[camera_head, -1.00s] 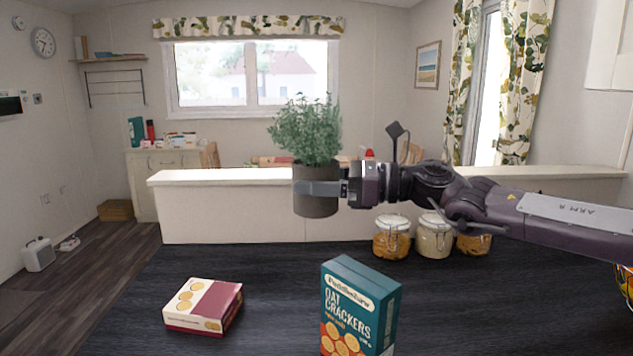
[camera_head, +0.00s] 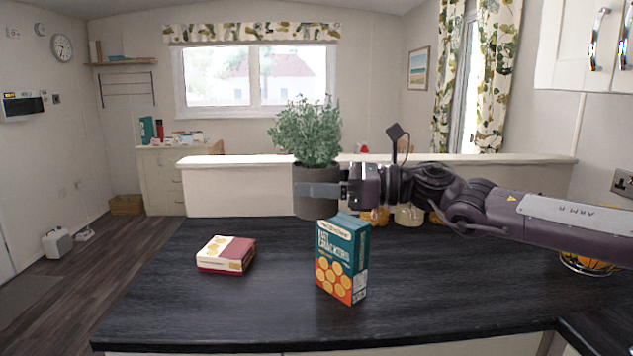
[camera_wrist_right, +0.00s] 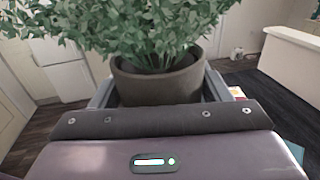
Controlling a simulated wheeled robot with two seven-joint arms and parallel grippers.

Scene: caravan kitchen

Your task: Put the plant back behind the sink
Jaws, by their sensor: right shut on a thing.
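The plant (camera_head: 307,135) is a bushy green herb in a dark grey-brown pot (camera_head: 316,207). My right gripper (camera_head: 318,190) is shut on the pot and holds it upright in the air above the dark worktop. In the right wrist view the pot (camera_wrist_right: 158,82) sits between the two fingers, with leaves rising above it. The sink is not in view. My left gripper is not in view.
A teal cracker box (camera_head: 342,260) stands on the dark worktop (camera_head: 220,315), below the pot. A small red and cream box (camera_head: 226,255) lies to its left. Glass jars (camera_head: 408,214) stand behind my right arm. A wire fruit basket (camera_head: 590,264) is at the right.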

